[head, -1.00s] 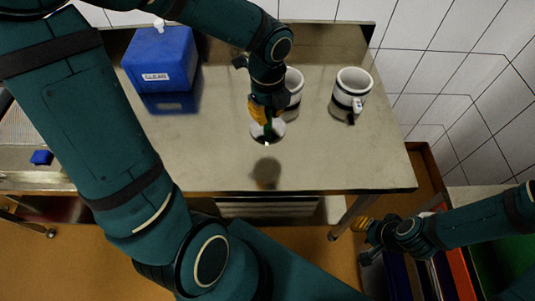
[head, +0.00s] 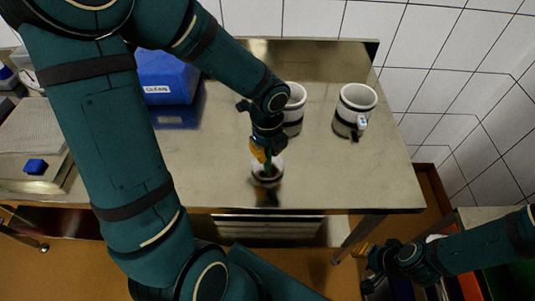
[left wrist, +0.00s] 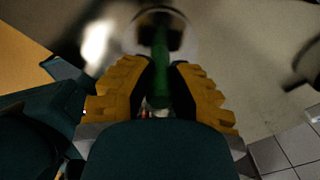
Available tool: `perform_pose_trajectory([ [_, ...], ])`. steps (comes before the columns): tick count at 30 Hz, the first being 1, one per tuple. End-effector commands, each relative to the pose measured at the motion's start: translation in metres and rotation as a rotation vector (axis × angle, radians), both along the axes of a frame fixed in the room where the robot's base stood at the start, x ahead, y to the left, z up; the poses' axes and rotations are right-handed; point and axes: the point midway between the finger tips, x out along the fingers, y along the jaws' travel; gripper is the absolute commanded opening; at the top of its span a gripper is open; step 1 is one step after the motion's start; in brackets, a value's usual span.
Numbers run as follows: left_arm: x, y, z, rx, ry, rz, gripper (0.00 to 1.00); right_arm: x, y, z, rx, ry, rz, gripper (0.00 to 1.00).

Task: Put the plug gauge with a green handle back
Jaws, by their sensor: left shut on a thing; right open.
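The plug gauge's green handle (head: 268,165) is in my left gripper (head: 262,153), over the front middle of the metal table. In the left wrist view the green handle (left wrist: 160,75) stands between the yellow fingers of my left gripper (left wrist: 160,88), which are shut on it. A pale round end with a dark centre shows below the handle, close to the tabletop; I cannot tell whether it touches. My right gripper (head: 366,266) is open and empty at the lower right, beyond the table's front edge.
The metal table (head: 340,180) is clear at front right. A white cup with dark bands (head: 294,108) stands just behind my left gripper; another (head: 356,105) stands further right. A blue box marked CLEAN (head: 165,80) is at back left. A scale-like device (head: 35,150) is far left.

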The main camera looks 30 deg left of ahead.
Motion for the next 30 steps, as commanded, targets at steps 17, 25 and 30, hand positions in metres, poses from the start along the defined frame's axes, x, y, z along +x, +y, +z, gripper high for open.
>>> perform_pose_trajectory([
  [17,0.0,0.0,-0.009,0.001,0.0,-0.001,0.44,0.001,0.0,-0.004,0.0,-0.003,-0.001,0.39],
  [25,0.0,0.0,-0.008,0.001,0.0,0.0,0.44,0.001,0.0,-0.004,0.0,-0.003,-0.001,0.39],
  [30,0.001,0.0,0.008,0.001,-0.004,0.002,0.44,0.0,0.0,0.004,0.0,0.0,0.0,0.39],
])
